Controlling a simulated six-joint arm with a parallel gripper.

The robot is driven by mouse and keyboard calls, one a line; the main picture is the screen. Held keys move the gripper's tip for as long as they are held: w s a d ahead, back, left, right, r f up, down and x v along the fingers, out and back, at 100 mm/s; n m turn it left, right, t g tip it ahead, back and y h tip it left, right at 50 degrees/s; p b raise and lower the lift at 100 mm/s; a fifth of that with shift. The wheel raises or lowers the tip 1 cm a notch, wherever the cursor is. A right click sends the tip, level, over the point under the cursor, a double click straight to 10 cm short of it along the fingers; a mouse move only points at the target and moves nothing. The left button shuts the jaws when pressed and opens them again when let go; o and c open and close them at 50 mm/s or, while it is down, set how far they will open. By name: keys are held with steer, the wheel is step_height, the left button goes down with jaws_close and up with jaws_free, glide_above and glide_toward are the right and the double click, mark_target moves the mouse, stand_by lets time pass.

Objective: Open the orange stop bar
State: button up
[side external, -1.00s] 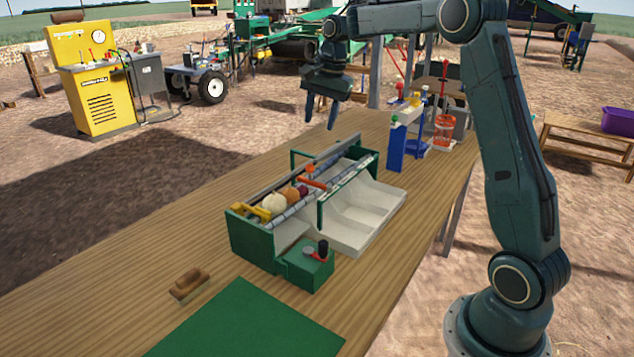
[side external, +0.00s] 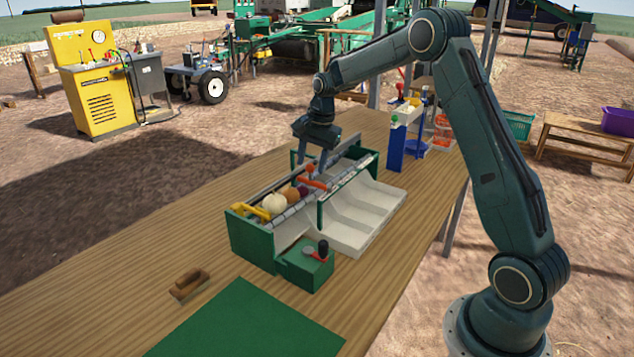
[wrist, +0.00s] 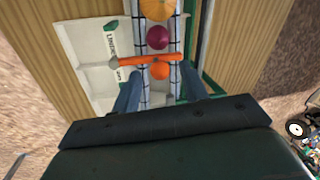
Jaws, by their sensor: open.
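The orange stop bar (side external: 314,184) lies across the channel of the green-framed elevator (side external: 250,240). In the wrist view the bar (wrist: 135,61) runs left to right, ahead of my fingers. A small orange ball (wrist: 160,70) sits close to the bar, on my gripper's side. My gripper (side external: 312,168) is open and points down over the channel's far end, just behind the bar. In the wrist view its fingers (wrist: 158,88) are spread with the ball between and ahead of them. I cannot tell whether a finger touches the bar.
A purple onion (wrist: 157,37), an orange one (wrist: 156,8) and a white one (side external: 273,204) lie in the channel beyond the bar. A white stepped tray (side external: 365,215) adjoins it. A green box with a black knob (side external: 306,266) stands in front. A blue stand (side external: 397,150) is behind.

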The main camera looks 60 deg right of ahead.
steer(key=shift+w+f, duration=0.1)
steer(key=shift+f, duration=0.3)
jaws_close()
steer(key=shift+s+d+m+h, duration=0.2)
steer(key=shift+d+m, duration=0.35)
steer(key=shift+m, duration=0.6)
steer(key=shift+s+d+m+h, duration=0.15)
steer(key=shift+d+m, duration=0.4)
steer(key=shift+m, duration=0.6)
steer(key=shift+w, duration=0.1)
jaws_free()
